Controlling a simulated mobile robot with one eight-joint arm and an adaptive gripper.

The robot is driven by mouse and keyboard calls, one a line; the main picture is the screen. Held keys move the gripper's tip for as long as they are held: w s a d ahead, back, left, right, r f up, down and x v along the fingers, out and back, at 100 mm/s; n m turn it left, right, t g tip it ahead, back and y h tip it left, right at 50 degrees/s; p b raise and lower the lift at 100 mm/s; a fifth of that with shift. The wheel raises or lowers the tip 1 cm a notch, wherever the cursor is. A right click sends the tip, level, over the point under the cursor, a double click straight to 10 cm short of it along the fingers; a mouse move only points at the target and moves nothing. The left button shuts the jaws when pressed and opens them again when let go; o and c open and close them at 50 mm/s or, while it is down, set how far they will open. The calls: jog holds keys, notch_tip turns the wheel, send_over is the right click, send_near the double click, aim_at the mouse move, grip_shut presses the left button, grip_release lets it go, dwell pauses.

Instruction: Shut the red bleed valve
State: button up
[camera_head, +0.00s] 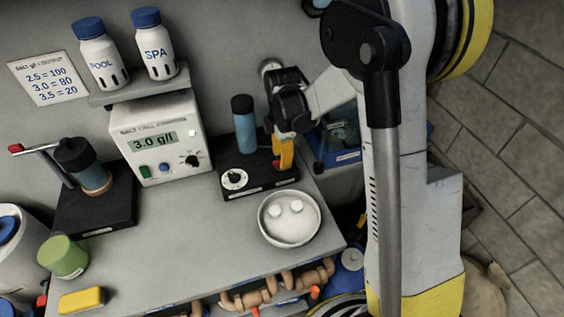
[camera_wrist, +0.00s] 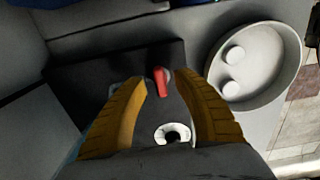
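A small red lever (camera_wrist: 161,82), which I take as the bleed valve, stands on a black base (camera_wrist: 95,75) in the wrist view. In the head view a bit of red (camera_head: 277,164) shows at my fingers, on the black base (camera_head: 262,184) with a blue cylinder (camera_head: 244,125). My gripper (camera_head: 285,163) is at the right end of that base. In the wrist view its two yellow fingers (camera_wrist: 176,84) are apart, with the lever showing between them. They are not closed on it. Whether either finger touches the lever is unclear.
A dish (camera_head: 285,240) with two white tablets lies close by on the counter. A dial (camera_head: 235,179) is on the base's front. A display box (camera_head: 162,142) stands to the left. A blue tray (camera_head: 337,140) is behind my gripper. The middle of the counter is clear.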

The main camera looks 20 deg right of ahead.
jog(key=shift+f, duration=0.75)
grip_shut()
